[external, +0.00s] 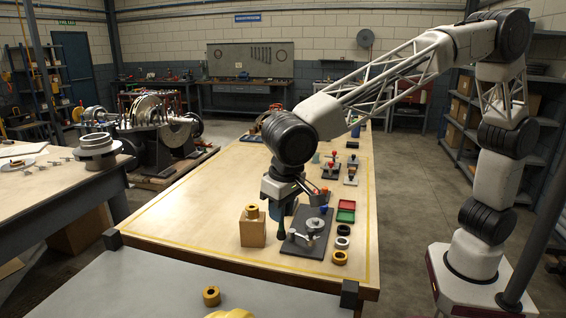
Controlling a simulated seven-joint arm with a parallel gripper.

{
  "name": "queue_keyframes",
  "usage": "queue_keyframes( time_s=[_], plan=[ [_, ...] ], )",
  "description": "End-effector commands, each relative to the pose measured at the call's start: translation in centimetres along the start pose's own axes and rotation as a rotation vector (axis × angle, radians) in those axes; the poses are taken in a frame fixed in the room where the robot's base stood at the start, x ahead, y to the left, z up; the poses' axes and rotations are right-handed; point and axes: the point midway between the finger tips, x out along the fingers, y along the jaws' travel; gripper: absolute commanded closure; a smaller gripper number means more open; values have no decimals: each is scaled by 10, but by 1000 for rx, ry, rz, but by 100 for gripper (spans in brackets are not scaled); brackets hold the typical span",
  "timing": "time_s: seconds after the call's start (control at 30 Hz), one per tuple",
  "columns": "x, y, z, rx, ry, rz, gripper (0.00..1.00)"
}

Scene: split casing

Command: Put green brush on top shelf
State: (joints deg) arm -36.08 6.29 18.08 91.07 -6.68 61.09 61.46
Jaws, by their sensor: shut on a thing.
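My gripper (277,222) is low over the near half of the long wooden table, between a wooden block and a dark fixture plate. It is shut on a slim dark green thing that looks like the green brush (279,240), whose lower end shows below the fingers. The fingers hide its upper part. I cannot tell whether its lower end touches the table. A shelf rack (545,78) with several levels stands at the right wall, and another rack (40,78) stands at the far left. I cannot tell which holds the top shelf.
The wooden block (252,231) with a yellow ring on top is just left of my gripper. The fixture plate (306,232) with a metal part is just right. Rings, red and green trays (346,211) and small fixtures line the right side. The table's left half is clear.

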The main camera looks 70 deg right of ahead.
Motion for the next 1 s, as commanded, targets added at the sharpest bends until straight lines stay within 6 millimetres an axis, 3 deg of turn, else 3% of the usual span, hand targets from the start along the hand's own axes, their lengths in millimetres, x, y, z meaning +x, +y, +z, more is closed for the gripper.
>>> queue_keyframes(
  time_s=[0.3,0.6,0.8,1.0],
  plan=[
    [-9,-43,77,-132,0,-16,100],
    [-15,-63,124,-209,0,-25,100],
    [22,-62,125,-205,-1,-22,100],
    [37,-62,127,-204,0,-23,100]
  ],
)
